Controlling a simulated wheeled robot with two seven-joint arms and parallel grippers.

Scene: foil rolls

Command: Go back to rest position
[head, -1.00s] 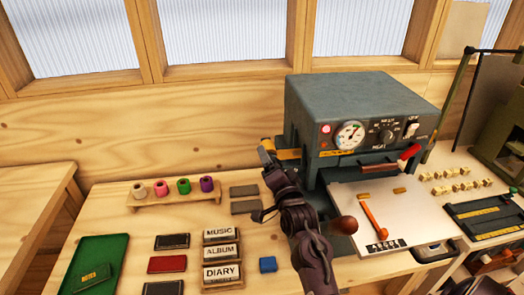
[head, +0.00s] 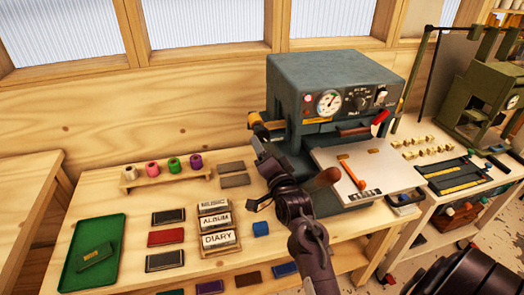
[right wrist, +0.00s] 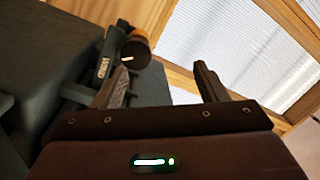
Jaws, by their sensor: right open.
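My right arm comes up from the bottom of the head view. Its gripper (head: 262,135) is beside the left side of the grey stamping machine (head: 330,80). In the right wrist view the gripper's two fingers (right wrist: 163,85) stand apart with nothing between them. A dark round part with a copper-brown rim (right wrist: 136,45) shows just past the left finger, beside a labelled dark bracket. In the head view a gold-coloured roll (head: 253,118) sticks out at the machine's left side, close to the gripper. My left gripper is not in view.
A wooden rack (head: 128,187) holds white, pink, green and purple foil rolls. A green tray (head: 72,270), dark and red cases, and MUSIC, ALBUM and DIARY plates lie on the bench. The machine's white plate (head: 385,192) juts forward. An olive machine (head: 480,105) stands right.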

